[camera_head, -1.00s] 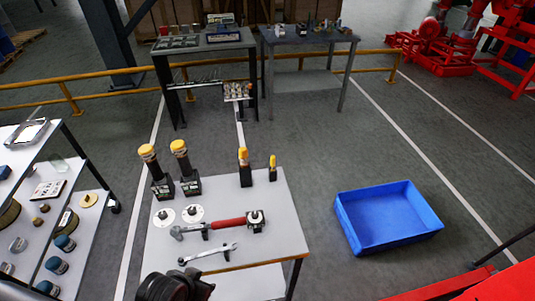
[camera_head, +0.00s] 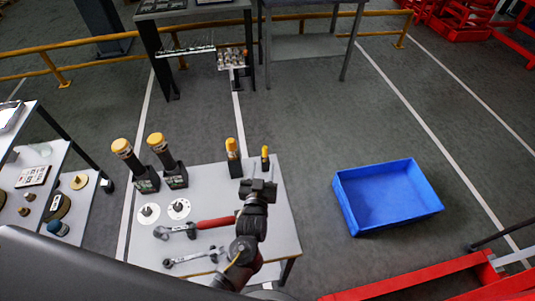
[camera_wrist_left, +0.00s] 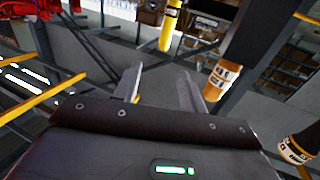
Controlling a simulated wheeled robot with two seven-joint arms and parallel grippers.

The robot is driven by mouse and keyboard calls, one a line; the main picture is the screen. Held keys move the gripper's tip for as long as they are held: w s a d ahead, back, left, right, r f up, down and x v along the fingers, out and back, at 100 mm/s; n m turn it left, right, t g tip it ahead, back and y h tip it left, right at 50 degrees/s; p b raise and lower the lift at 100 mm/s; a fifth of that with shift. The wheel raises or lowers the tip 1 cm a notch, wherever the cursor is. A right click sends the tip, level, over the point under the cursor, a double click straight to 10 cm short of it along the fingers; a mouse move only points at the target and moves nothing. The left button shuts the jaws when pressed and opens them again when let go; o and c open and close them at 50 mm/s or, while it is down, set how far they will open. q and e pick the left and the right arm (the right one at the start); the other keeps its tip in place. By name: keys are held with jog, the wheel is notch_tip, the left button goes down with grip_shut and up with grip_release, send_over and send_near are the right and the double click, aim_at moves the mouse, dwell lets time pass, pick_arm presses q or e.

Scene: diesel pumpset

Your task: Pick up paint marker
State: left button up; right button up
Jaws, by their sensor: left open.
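A small yellow-capped marker (camera_head: 265,155) stands upright in a black holder near the far right of the table. A larger yellow-topped tool (camera_head: 232,148) stands in a holder just left of it. I cannot tell for certain which is the paint marker; the slim one looks most like it. My left gripper (camera_head: 258,186) is open and empty, above the table and just on the near side of the slim marker. In the left wrist view, the fingers (camera_wrist_left: 160,84) are spread apart with nothing gripped. My right gripper is out of view.
Two tall yellow-capped cylinders (camera_head: 157,145) stand in black holders on the grey table (camera_head: 203,241). A red-handled wrench (camera_head: 214,223) and a smaller wrench (camera_head: 187,259) lie nearer. A blue bin (camera_head: 389,196) is on the floor to the right. A shelf stands left.

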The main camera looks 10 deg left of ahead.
aim_at(265, 149)
pick_arm(q)
jog(key=w+b, duration=0.1)
jog(key=w, duration=0.1)
jog(key=w+f+b, duration=0.1)
jog(key=w, duration=0.1)
jog(key=w+a+b, duration=0.1)
jog(key=w+b, duration=0.1)
jog(key=shift+w+f, duration=0.2)
jog(key=shift+w, duration=0.55)
jog(key=shift+s+r, duration=0.1)
jog(key=shift+r, duration=0.05)
jog(key=shift+c, duration=0.5)
grip_shut()
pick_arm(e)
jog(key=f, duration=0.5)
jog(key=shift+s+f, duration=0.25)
pick_arm(q)
jog(key=shift+r, duration=0.1)
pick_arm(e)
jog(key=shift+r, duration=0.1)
